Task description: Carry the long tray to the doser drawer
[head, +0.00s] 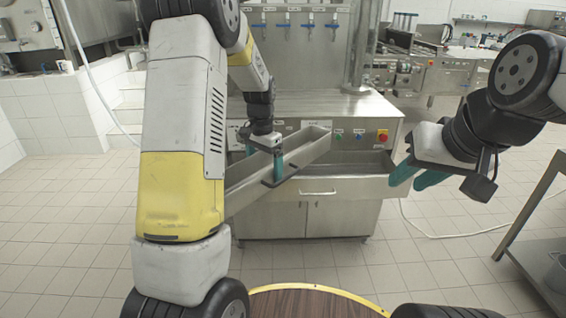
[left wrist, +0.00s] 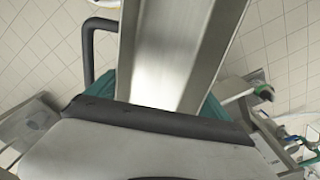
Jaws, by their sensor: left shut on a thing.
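The long metal tray (head: 306,148) is held tilted in the air, slanting up to the right in the head view. My left gripper (head: 277,167) is shut on it near its middle. In the left wrist view the tray (left wrist: 168,62) runs away from the gripper between teal fingers. The doser drawer (head: 348,188) is pulled out of the steel machine, with a handle on its front. The tray overlaps the drawer's left part in the head view; I cannot tell the height between them. My right gripper (head: 418,178) is open and empty, at the drawer's right. My left arm hides the tray's near end.
The steel machine (head: 345,106) has buttons and a red knob (head: 382,135) above the drawer. A round wooden table (head: 315,302) is at the bottom. A metal rack (head: 530,215) stands at the right. Tiled floor is clear between.

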